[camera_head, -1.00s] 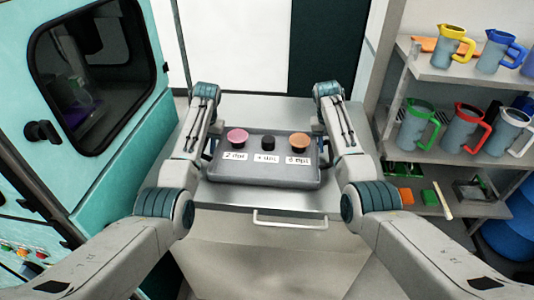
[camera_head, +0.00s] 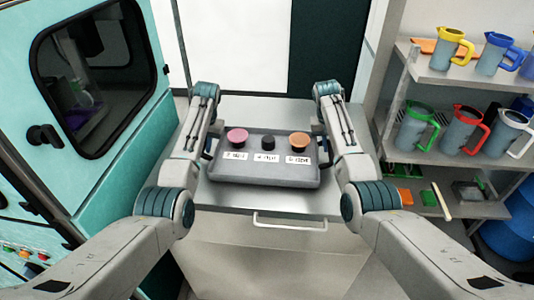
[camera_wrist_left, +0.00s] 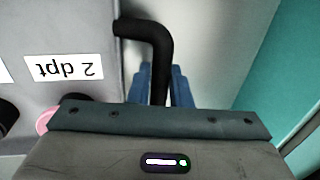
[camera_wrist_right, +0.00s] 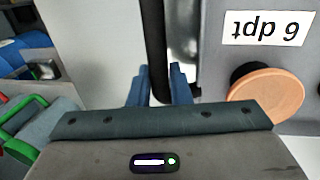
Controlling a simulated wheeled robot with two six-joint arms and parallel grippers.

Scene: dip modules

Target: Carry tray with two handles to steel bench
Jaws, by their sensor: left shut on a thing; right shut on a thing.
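The grey tray (camera_head: 265,180) is in the middle of the head view, over a steel-topped surface (camera_head: 240,203). It carries a pink round piece (camera_head: 237,136), a black one (camera_head: 267,143) and an orange one (camera_head: 299,139), each behind a white label. My left gripper (camera_wrist_left: 162,85) is shut on the tray's black left handle (camera_wrist_left: 157,45). My right gripper (camera_wrist_right: 160,85) is shut on the black right handle (camera_wrist_right: 154,35). The tray looks level. I cannot tell whether it touches the surface below. In the head view my arms partly hide both handles.
A teal machine (camera_head: 120,150) with a dark window stands close on the left. Shelves (camera_head: 440,75) with coloured-handled jugs stand on the right. A bar handle (camera_head: 290,222) is on the front of the steel-topped unit. A white and dark wall panel is behind.

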